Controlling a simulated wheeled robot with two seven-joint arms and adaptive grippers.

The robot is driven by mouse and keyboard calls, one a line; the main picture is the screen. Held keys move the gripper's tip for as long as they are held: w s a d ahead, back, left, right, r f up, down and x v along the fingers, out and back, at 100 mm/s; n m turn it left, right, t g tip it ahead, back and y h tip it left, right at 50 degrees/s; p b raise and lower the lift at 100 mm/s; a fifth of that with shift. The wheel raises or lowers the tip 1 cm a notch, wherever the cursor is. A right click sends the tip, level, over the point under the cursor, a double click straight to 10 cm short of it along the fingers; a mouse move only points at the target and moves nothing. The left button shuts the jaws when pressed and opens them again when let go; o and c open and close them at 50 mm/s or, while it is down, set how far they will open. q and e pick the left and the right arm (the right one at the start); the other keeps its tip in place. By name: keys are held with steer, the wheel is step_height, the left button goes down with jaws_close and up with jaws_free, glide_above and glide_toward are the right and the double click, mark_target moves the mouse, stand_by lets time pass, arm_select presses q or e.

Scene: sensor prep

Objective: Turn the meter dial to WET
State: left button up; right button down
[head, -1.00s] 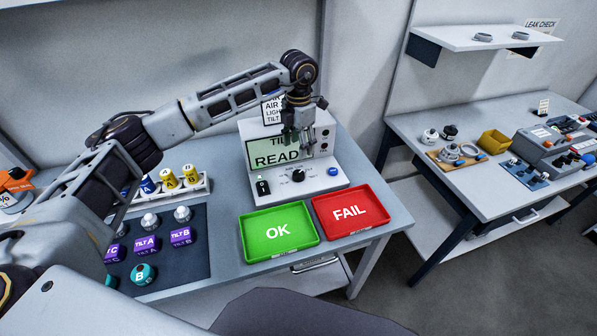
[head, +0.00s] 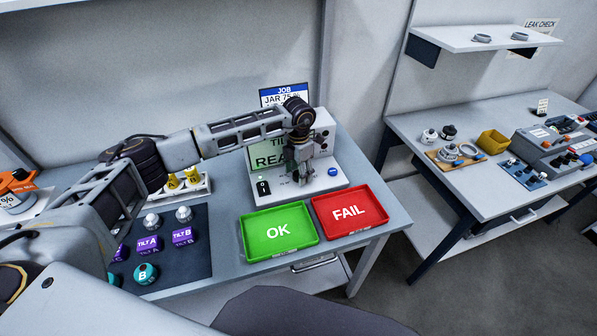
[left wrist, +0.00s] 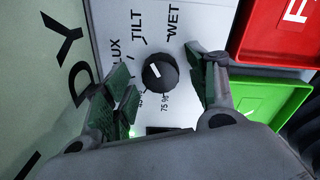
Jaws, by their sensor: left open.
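The meter (head: 325,135) stands upright at the back of the table, its screen partly covered by my arm and showing "TIL" and "REA". Its black dial (left wrist: 160,72) shows in the left wrist view, with LUX, TILT and WET printed around it. The dial's white mark slants up and left, on the TILT side and away from WET. My left gripper (head: 299,174) points down over the meter's front panel and hides the dial in the head view. In the left wrist view its green-padded fingers (left wrist: 163,85) are open, one on each side of the dial, with gaps visible.
A green OK tray (head: 248,242) and a red FAIL tray (head: 320,217) lie just in front of the meter. A black switch (head: 263,187) and a blue button (head: 333,172) flank the dial area. A dark mat (head: 190,267) with several sensors lies left.

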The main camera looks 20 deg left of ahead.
arm_select(q)
steer(key=shift+f, duration=0.2)
arm_select(e)
steer(key=shift+s+a, duration=0.15)
steer(key=shift+s, duration=0.25)
arm_select(q)
steer(key=c, duration=1)
steer(key=shift+c, duration=0.2)
arm_select(e)
steer(key=shift+w, duration=0.2)
steer(key=shift+f, duration=0.2)
